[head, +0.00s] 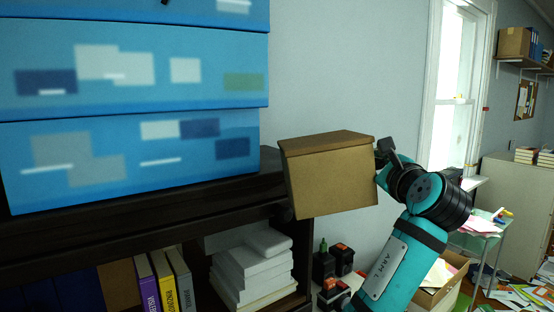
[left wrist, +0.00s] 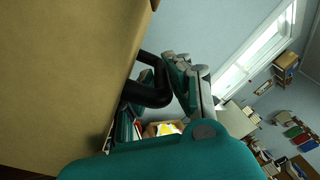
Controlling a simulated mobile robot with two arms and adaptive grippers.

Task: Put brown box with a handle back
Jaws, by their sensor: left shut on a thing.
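The brown box (head: 330,182) with a lid hangs in the air at the right end of the dark shelf unit, in front of the grey wall, slightly tilted. My left gripper (head: 384,158) is at its right side, shut on it. In the left wrist view the box (left wrist: 62,80) fills the left side. There its black handle (left wrist: 150,92) sticks out by the fingers of my left gripper (left wrist: 170,80). The exact finger contact is partly hidden. My right gripper is not in view.
Blue boxes (head: 130,160) are stacked on the dark shelf top (head: 232,192), left of the brown box. Books (head: 165,280) and white paper stacks (head: 252,270) fill the shelf below. Black and red items (head: 335,262) stand beneath the box. A desk with papers is at the right.

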